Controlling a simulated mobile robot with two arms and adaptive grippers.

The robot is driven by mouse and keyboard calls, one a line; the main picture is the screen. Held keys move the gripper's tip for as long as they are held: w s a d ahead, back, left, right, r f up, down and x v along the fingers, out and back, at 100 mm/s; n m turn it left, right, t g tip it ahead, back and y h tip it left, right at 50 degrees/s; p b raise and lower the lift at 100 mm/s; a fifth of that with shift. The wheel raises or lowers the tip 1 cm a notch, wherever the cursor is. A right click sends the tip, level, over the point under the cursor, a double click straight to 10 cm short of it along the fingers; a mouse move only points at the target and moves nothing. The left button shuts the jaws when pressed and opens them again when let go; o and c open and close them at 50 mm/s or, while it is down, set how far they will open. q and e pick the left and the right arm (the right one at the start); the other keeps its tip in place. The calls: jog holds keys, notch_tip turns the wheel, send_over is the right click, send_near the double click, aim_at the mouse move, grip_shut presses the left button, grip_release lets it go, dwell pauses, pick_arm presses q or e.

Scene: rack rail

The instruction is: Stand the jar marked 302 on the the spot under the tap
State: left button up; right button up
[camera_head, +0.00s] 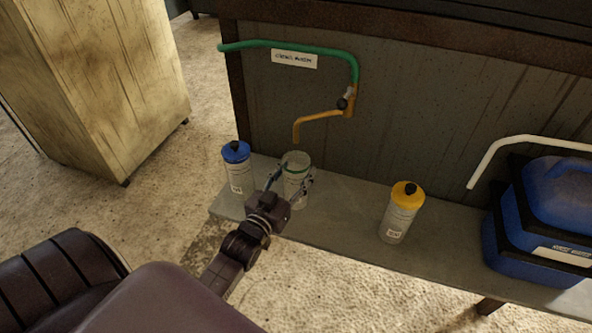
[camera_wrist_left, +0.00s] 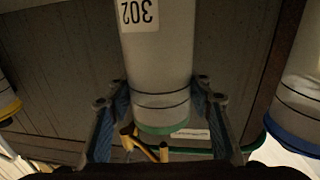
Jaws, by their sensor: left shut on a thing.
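The jar marked 302 (camera_head: 297,163) is a clear, pale jar with a green ring near its top. Its 302 label shows upside down in the left wrist view, on the jar (camera_wrist_left: 158,60). My left gripper (camera_head: 289,184) is shut on the jar, one finger on each side; its fingers also show in the left wrist view (camera_wrist_left: 160,115). The jar is upright over the grey shelf (camera_head: 340,205), below the orange tap spout (camera_head: 315,119). I cannot tell whether its base touches the shelf. The spot under the tap is not visible. My right gripper is not in view.
A blue-capped jar (camera_head: 237,168) stands close to the left. A yellow-capped jar (camera_head: 400,213) stands to the right, with clear shelf between. A blue container (camera_head: 540,225) and white pipe (camera_head: 520,142) are at far right. A green pipe (camera_head: 300,46) feeds the tap.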

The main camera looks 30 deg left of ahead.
pick_arm(q)
jog(key=o, duration=1.6)
jog(key=s, duration=0.4)
jog(key=s+d, duration=0.1)
jog(key=s, duration=0.7)
jog(key=shift+d, duration=0.15)
